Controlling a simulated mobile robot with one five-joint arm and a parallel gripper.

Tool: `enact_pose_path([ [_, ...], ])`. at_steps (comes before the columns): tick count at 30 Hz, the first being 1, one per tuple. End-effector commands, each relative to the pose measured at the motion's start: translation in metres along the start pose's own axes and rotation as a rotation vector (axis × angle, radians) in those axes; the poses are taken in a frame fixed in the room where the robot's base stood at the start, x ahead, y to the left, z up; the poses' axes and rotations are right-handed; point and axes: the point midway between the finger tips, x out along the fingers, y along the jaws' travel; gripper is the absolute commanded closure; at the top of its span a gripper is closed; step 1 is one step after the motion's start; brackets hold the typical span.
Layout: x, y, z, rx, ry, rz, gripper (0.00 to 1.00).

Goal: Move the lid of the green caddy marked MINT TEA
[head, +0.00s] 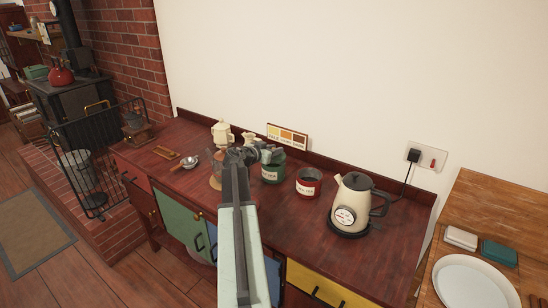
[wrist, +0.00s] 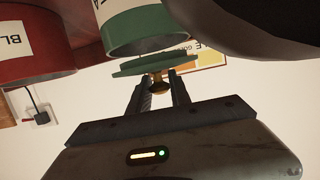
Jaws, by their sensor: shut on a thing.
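The green caddy (head: 272,173) stands on the dark red counter behind my arm, its pale label too small to read. In the wrist view, which is upside down, the caddy (wrist: 150,30) shows only partly, with a bit of its label. Its flat green lid (wrist: 155,66) with a brass knob (wrist: 158,83) is at the caddy's mouth, seemingly a little off the rim; I cannot tell if they touch. My gripper (wrist: 159,84) is shut on the lid's knob.
A red caddy (head: 308,183) stands just right of the green one, and a cream kettle (head: 352,205) beyond it. A colour-patch sign (head: 287,137) leans at the wall behind. A cream pot (head: 222,134) and a small metal strainer (head: 191,161) are to the left. Counter (head: 285,225) is bare in front.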

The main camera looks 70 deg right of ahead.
Motion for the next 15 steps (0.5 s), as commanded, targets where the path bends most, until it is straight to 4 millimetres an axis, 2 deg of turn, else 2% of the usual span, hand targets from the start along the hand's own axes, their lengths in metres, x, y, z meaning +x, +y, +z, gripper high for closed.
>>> enact_pose_path([
  [1,0.0050,0.0017,0.0119,0.001,0.000,0.002,1.00],
  [8,0.0045,0.0031,0.0069,0.001,0.000,0.004,1.00],
  [15,0.0078,0.0045,0.0144,0.002,0.000,0.006,1.00],
])
